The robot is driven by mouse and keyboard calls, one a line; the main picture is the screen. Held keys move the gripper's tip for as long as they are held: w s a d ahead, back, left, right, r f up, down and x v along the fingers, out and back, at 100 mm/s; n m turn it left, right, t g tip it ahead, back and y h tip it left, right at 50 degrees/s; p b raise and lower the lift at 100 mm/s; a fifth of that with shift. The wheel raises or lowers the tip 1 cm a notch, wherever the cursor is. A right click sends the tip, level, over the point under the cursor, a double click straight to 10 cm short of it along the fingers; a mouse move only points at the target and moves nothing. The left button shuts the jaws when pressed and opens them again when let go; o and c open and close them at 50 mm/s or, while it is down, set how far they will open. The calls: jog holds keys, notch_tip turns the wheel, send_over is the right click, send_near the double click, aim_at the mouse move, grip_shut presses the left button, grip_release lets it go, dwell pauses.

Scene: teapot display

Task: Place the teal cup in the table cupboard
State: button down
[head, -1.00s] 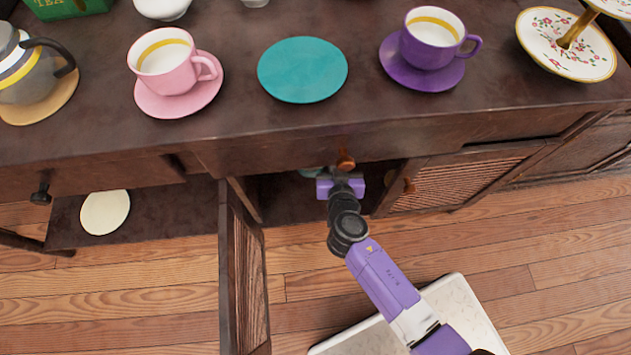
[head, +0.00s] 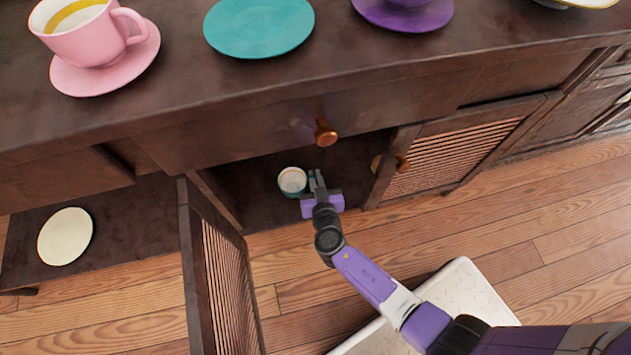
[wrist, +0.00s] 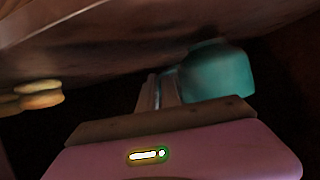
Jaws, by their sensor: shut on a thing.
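The teal cup (head: 292,181), pale inside, is inside the open table cupboard (head: 250,207), below the drawer and close to the cupboard floor. I cannot tell if it touches that floor. My gripper (head: 317,180) reaches through the opening and is shut on the cup at its right side. In the wrist view the cup (wrist: 220,72) is beside the narrow fingers (wrist: 160,92), and its grasped part is hard to make out. The cupboard's slatted door (head: 222,275) stands open on the left.
The closed drawer with a copper knob (head: 326,133) hangs above the opening. A slatted panel (head: 455,160) borders it on the right. A teal saucer (head: 258,26) is empty on the tabletop. A cream plate (head: 65,236) lies on the left lower shelf.

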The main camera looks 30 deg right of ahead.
jog(key=shift+f, duration=0.65)
jog(key=shift+f+b, duration=0.15)
jog(key=shift+b, duration=0.15)
jog(key=c, duration=1.6)
grip_release()
jog(key=shift+o, duration=0.2)
jog(key=shift+r+p, duration=0.2)
jog(key=shift+p, duration=0.1)
jog(key=p+v, duration=0.2)
jog(key=v, duration=1)
